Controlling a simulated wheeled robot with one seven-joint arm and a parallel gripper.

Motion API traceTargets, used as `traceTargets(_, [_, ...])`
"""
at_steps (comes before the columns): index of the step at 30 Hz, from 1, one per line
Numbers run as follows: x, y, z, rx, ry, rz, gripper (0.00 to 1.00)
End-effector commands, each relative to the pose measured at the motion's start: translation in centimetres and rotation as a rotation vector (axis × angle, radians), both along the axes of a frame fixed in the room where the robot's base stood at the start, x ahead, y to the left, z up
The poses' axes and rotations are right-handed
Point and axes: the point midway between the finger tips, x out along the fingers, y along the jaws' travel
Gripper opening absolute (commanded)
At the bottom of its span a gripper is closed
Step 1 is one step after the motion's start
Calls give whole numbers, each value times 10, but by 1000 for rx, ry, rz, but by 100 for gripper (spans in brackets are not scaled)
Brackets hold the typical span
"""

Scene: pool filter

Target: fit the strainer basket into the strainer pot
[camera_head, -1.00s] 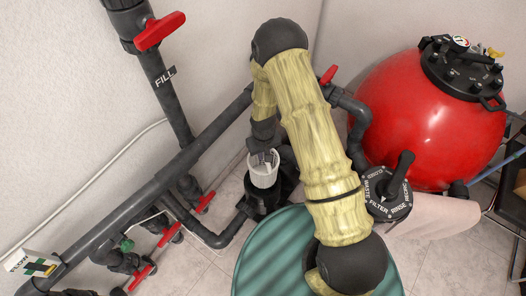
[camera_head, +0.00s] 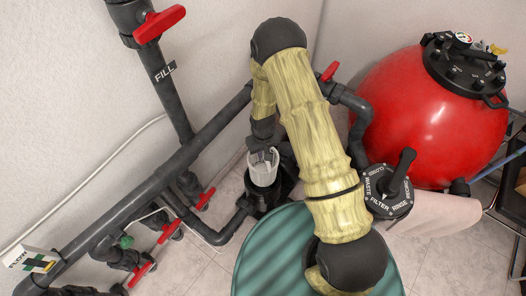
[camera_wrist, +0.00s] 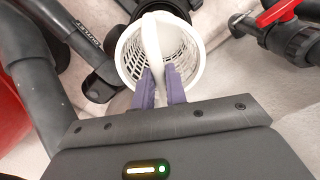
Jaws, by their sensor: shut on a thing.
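The white strainer basket (camera_head: 263,172) hangs from my gripper at the black strainer pot (camera_head: 263,199) in the head view. In the wrist view the basket (camera_wrist: 182,62) shows its open top, slatted wall and a white handle bar (camera_wrist: 153,45) across it. My gripper (camera_wrist: 161,78) has its purple fingertips shut on that handle, at the near rim. The basket looks above or partly over the pot's mouth; I cannot tell how deep it sits. The pot's black body (camera_wrist: 160,8) shows beyond the basket in the wrist view, its mouth hidden by the basket.
Dark pipes with red valve handles (camera_head: 205,200) lie left of the pot. A red filter tank (camera_head: 430,120) and a black multiport valve (camera_head: 390,190) stand to the right. A green ribbed round lid (camera_head: 285,245) is in front. A red-handled valve (camera_wrist: 278,14) is at the wrist view's upper right.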

Motion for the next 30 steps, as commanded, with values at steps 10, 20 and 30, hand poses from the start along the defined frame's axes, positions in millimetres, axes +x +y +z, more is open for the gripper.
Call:
traceTargets(10, [0, 1, 1, 0, 0, 0, 0])
traceTargets(20, [0, 1, -1, 0, 0, 0, 0])
traceTargets(30, [0, 1, -13, 0, 0, 0, 0])
